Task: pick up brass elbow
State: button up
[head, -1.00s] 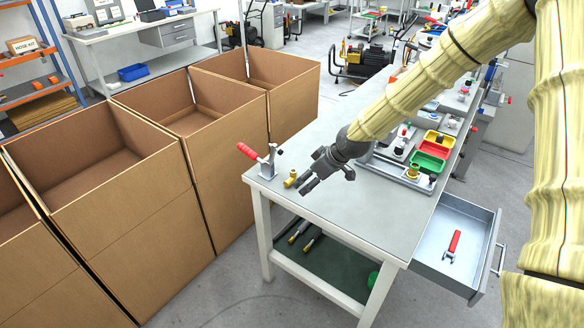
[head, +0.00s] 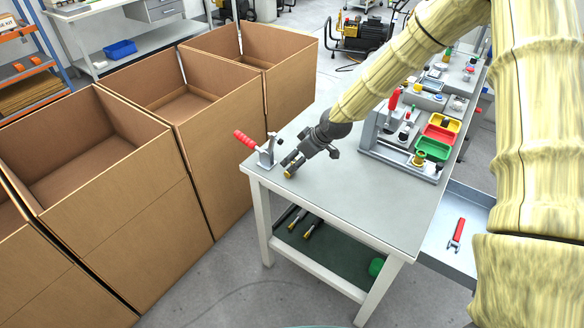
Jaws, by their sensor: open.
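The brass elbow (head: 289,174) is a small gold-coloured piece near the left front corner of the grey table (head: 340,207). Only part of it shows, at the fingertips of my gripper. My gripper (head: 291,165) points down and to the left, with its open fingers right at the elbow. The fingers hide much of the elbow, and I cannot tell whether they touch it.
A toggle clamp with a red handle (head: 246,142) stands just left of my gripper. A grey fixture (head: 400,160) and red and green bins (head: 433,148) are to the right. Large cardboard boxes (head: 150,200) stand left of the table. The table's front middle is clear.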

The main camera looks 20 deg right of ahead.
jog(key=shift+s+f+p+x, duration=0.15)
jog(key=shift+p+x, duration=0.3)
jog(key=shift+x, duration=0.55)
jog(key=shift+s+f+p+x, duration=0.15)
jog(key=shift+p+x, duration=0.3)
jog(key=shift+x, duration=0.55)
jog(key=shift+w+f, duration=0.3)
jog(key=shift+f, duration=0.2)
jog(key=c, duration=1.2)
jog(key=shift+r, duration=0.15)
